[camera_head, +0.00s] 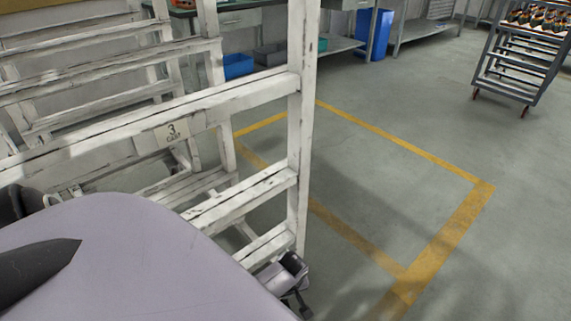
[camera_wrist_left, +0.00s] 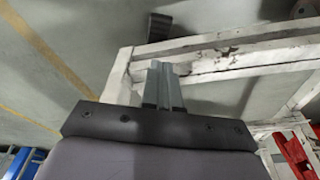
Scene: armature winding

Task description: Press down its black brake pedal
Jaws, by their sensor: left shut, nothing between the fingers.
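The white, worn cart with a "3 CART" label (camera_head: 172,132) fills the left of the head view. At the foot of its near right post is a dark caster-like part (camera_head: 290,268) with black pieces below; I cannot clearly make out the pedal. In the left wrist view, my left gripper (camera_wrist_left: 160,66) is shut and empty, its fingertips overlapping the white cart frame (camera_wrist_left: 225,65). A dark ribbed block (camera_wrist_left: 160,26) shows just beyond the fingertips; it may be the brake pedal. Contact cannot be told. My right gripper is not in view.
Yellow floor lines (camera_head: 449,226) mark an open area right of the cart. A rack with parts (camera_head: 519,70) stands at the upper right. A blue bin (camera_head: 375,35) and benches are at the back. Red parts (camera_wrist_left: 294,155) show in the wrist view.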

